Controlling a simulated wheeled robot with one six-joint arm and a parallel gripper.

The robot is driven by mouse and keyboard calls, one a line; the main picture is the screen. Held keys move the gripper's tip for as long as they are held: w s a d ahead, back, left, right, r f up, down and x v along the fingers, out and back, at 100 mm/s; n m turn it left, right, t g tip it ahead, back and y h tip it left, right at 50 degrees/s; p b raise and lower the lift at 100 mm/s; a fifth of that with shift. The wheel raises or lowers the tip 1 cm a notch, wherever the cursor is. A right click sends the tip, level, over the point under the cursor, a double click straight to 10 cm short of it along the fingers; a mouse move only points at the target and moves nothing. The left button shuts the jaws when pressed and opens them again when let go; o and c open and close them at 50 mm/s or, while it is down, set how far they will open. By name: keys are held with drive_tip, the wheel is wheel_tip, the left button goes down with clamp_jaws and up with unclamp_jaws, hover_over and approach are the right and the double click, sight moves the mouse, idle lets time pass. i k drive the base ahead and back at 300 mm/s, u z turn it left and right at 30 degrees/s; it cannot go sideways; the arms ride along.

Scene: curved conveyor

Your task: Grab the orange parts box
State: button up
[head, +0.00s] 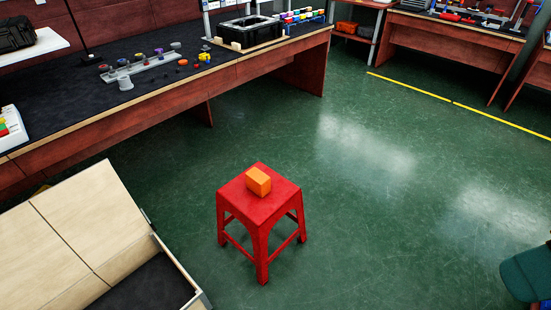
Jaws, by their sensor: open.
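A small orange box (258,181) sits on the seat of a red plastic stool (259,222), near the middle of the head view. The box's top and sides are in plain sight and nothing covers it. The stool stands upright on the floor with its legs apart. My gripper is not in view, so I cannot see where it is relative to the box.
A long dark-topped workbench (150,100) with small parts runs along the upper left. A pale wooden unit (65,235) stands at lower left. A dark green rounded object (526,274) is cut off at right. The green floor (370,220) around the stool is clear.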

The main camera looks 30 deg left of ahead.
sight(257, 181)
drive_tip(key=i, duration=2.25)
drive_tip(key=u, duration=3.5)
